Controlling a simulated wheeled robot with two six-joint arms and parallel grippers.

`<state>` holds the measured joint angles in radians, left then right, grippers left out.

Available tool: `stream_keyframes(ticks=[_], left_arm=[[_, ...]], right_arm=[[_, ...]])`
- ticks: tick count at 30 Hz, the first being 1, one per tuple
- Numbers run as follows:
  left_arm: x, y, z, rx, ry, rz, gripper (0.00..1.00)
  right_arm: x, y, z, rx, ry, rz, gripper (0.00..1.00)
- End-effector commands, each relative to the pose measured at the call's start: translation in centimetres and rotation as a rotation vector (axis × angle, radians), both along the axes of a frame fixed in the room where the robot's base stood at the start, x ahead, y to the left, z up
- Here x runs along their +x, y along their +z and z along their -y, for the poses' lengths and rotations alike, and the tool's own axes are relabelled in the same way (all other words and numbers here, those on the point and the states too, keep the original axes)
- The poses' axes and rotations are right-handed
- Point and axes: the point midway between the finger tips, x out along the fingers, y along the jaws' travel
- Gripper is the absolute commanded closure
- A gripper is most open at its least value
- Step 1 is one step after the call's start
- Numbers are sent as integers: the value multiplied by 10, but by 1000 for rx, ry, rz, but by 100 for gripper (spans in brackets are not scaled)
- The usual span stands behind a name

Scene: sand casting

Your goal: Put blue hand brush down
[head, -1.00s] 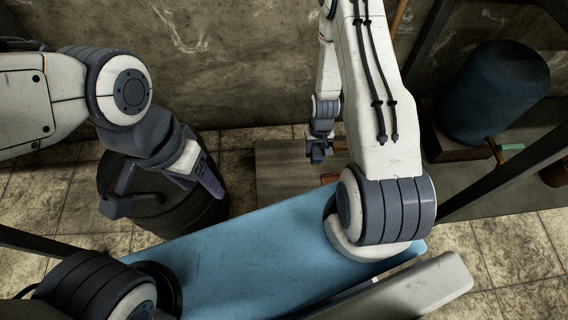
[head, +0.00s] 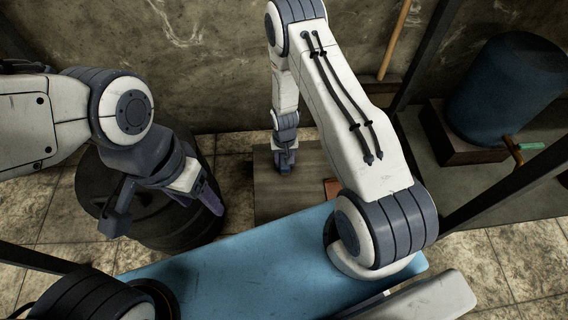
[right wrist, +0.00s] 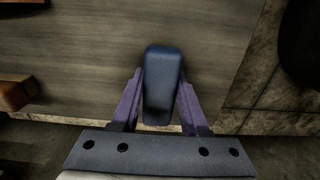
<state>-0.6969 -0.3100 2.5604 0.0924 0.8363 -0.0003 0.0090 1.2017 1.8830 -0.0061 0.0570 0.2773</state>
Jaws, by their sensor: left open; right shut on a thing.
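The blue hand brush (right wrist: 163,85) shows in the right wrist view as a dark blue rounded block between the fingers of my right gripper (right wrist: 160,78). The gripper is shut on it, over a grey wooden tabletop (right wrist: 85,60). I cannot tell whether the brush touches the wood. In the head view my right gripper (head: 284,166) is small and far off, over the left part of the tabletop (head: 305,160), and the brush is hardly visible there. My left gripper (head: 168,208) is open and empty, above a dark barrel (head: 150,220).
A brown block (head: 332,189) lies on the tabletop near my right arm; a brown piece also shows at the left of the right wrist view (right wrist: 14,96). A blue tank (head: 505,90) stands at the right. The tabletop around the brush is clear.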

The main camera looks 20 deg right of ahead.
Motion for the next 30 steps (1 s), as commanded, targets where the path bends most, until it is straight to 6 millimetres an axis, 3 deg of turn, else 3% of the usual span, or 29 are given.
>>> stream_keyframes(ticks=[9,10,12,23,30], left_arm=[[0,0,0,-1,0,1,38],[0,0,0,0,0,0,38],[0,0,0,-1,0,1,38],[0,2,0,-1,0,1,38],[0,31,0,-1,0,1,38]], right_arm=[[0,-2,0,0,0,1,100],[0,-2,0,0,0,1,52],[0,-1,0,0,0,1,26],[0,2,0,0,0,1,26],[1,44,0,0,0,2,26]])
